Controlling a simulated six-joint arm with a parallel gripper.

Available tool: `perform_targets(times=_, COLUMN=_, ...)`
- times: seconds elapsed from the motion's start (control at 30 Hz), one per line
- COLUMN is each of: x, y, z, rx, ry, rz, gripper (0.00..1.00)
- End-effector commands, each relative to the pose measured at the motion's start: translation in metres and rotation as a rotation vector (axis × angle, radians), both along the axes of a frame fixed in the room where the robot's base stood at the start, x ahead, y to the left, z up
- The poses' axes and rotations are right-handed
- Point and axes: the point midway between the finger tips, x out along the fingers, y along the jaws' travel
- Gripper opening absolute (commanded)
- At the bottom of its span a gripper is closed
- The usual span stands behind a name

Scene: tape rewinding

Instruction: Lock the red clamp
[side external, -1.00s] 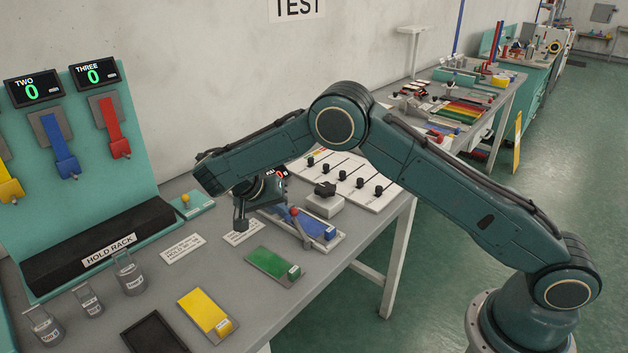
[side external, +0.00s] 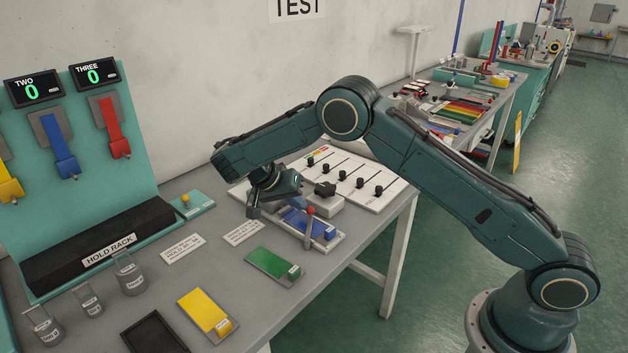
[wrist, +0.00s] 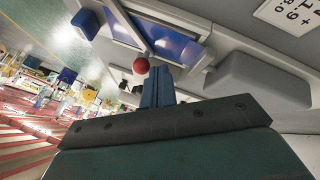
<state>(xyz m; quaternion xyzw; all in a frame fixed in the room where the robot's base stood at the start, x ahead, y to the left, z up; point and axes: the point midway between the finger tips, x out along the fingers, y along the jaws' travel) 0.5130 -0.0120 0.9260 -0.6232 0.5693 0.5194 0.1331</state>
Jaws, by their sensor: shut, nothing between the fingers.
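The red clamp shows as a grey lever with a red ball knob (side external: 310,210), standing nearly upright at the front edge of a pale tray (side external: 335,244) that holds a blue plate (side external: 296,222). My gripper (side external: 253,212) is low over the left end of this tray, left of the knob in the side view. In the wrist view, the red knob (wrist: 141,65) appears just past the tips of my shut fingers (wrist: 157,88). The fingers hold nothing. I cannot tell whether they touch the knob or lever.
A white block with a black knob (side external: 325,190) and a white panel of sliders (side external: 342,178) stand behind the tray. Green (side external: 273,263) and yellow (side external: 205,308) plates lie in front. A black hold rack (side external: 100,240) is at left.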

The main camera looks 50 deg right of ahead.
Motion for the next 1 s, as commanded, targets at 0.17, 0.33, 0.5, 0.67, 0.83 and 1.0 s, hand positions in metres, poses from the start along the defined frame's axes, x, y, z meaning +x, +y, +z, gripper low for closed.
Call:
perform_targets(times=0.17, x=-0.005, y=-0.008, z=0.000, rx=-0.001, ry=0.000, rz=-0.013, gripper=0.00)
perform_targets(times=0.33, x=-0.010, y=-0.014, z=0.000, rx=0.000, ry=-0.001, rz=-0.112, gripper=0.00)
perform_targets(times=0.5, x=-0.017, y=-0.020, z=0.001, rx=-0.001, ry=0.000, rz=-0.135, gripper=0.00)
perform_targets(times=0.67, x=-0.024, y=-0.025, z=0.000, rx=0.000, ry=0.000, rz=-0.163, gripper=0.00)
perform_targets(times=0.83, x=-0.031, y=-0.030, z=0.000, rx=0.000, ry=0.001, rz=-0.265, gripper=0.00)
perform_targets(times=1.0, x=-0.038, y=-0.033, z=0.000, rx=-0.001, ry=0.001, rz=-0.346, gripper=0.00)
